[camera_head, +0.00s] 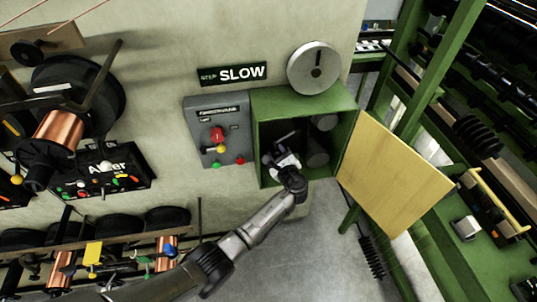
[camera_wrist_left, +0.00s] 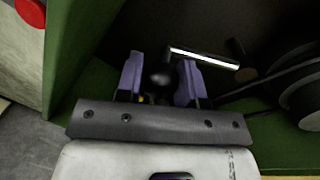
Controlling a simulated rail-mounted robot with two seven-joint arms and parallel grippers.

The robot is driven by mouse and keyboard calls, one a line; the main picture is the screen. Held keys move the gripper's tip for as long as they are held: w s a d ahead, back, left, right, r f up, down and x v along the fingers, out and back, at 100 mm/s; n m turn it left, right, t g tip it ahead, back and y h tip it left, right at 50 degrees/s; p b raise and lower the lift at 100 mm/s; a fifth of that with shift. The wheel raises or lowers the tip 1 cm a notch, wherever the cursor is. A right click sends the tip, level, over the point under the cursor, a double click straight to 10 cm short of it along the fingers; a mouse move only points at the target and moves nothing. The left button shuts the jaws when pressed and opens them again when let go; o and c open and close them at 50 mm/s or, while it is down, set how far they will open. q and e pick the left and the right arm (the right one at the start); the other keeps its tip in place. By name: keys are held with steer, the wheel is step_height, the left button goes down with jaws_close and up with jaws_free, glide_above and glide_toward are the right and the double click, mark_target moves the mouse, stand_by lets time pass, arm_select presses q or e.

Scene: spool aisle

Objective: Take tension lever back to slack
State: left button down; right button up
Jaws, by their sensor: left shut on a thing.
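My left gripper (camera_head: 284,157) reaches into the open green cabinet (camera_head: 300,101). The left wrist view shows its two purple fingers shut on a dark round knob (camera_wrist_left: 161,75), which I take to be the tension lever's grip. A bright metal rod (camera_wrist_left: 205,58) runs to the right behind the right finger; its join to the knob is hidden. In the head view my gripper and the cabinet's shade hide the lever. My right gripper is in neither view.
The cabinet's yellow door (camera_head: 395,175) stands open at the right. Grey rollers (camera_head: 317,153) sit inside the cabinet at the right. A grey control box (camera_head: 217,122) with a red knob adjoins it at the left. Green racks stand at far right.

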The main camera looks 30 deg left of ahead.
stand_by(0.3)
arm_select(q)
steer(key=c, duration=0.7)
jaws_free()
steer(key=shift+c, duration=0.2)
steer(key=p+v, duration=0.1)
steer(key=v, duration=1.2)
steer(key=shift+s+d, duration=0.25)
steer(key=shift+d, duration=0.1)
